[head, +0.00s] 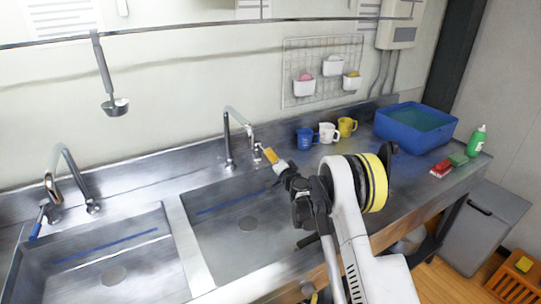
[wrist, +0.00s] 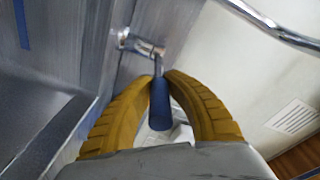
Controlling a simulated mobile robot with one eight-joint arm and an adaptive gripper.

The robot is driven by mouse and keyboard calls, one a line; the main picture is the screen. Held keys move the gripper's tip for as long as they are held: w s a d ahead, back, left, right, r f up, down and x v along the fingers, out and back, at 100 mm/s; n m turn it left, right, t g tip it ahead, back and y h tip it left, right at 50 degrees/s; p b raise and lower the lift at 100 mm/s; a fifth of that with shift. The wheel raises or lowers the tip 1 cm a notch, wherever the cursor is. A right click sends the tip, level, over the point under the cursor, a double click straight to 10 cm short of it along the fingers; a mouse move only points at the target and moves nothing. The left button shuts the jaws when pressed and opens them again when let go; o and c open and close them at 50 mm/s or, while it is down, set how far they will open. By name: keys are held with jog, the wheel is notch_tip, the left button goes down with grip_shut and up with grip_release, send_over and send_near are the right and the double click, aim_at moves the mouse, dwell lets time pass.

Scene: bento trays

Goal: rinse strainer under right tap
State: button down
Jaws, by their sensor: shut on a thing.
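A grey long-handled utensil with a small round bowl, likely the strainer (head: 115,106), hangs from the wall rail at the upper left of the head view. The right tap (head: 228,138) arches over the right basin (head: 220,225), and I see no water stream from it. My gripper (head: 268,155) is at the lever beside this tap. In the wrist view its two yellow fingers (wrist: 162,84) are shut on the blue lever handle (wrist: 160,106). In the head view the fingers hide most of the handle.
The left tap (head: 65,160) with a blue lever stands over the left basin (head: 105,280). Blue (head: 306,138), white (head: 328,132) and yellow (head: 347,126) mugs stand right of my gripper. A blue tub (head: 415,140) and green bottle (head: 477,140) are farther right.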

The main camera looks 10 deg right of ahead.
jog(key=d+n+y, duration=0.1)
jog(key=w+d+n+g+y+b, duration=0.1)
jog(key=y, duration=0.1)
dwell(0.4)
jog(key=c, duration=1.3)
grip_release()
jog(key=shift+c, duration=0.2)
jog(key=v, duration=1.2)
jog(key=shift+d, duration=0.1)
